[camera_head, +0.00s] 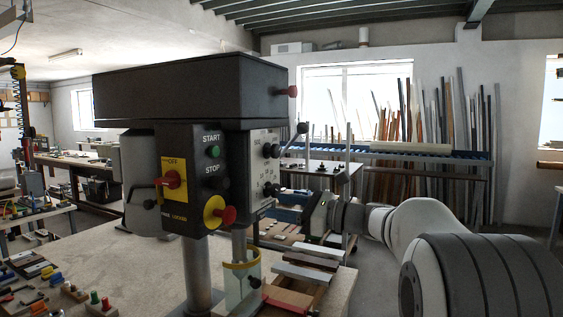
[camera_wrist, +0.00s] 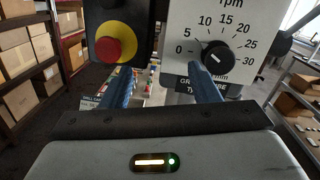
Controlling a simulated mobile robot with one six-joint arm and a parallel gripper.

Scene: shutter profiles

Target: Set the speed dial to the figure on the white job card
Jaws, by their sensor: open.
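A black drill press (camera_head: 190,90) fills the left and middle of the head view. Its light side panel (camera_head: 262,165) carries an upper black knob (camera_head: 272,150) and a lower one (camera_head: 272,188); their figures are too small to read there. In the wrist view a black dial knob (camera_wrist: 217,57) sits on the panel, in a scale from 0 to 30 with "mm" below. "rpm" is cut off at the top edge; its dial is out of view. My gripper (camera_wrist: 160,70) is open and empty, its blue fingers before the panel's lower left.
A red button on yellow (camera_wrist: 108,48) is left of the panel in the wrist view. A lever with a ball end (camera_head: 301,128) juts from the press. Wood strips (camera_head: 305,274) lie on the table below. Shelves of boxes (camera_wrist: 22,60) stand farther off.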

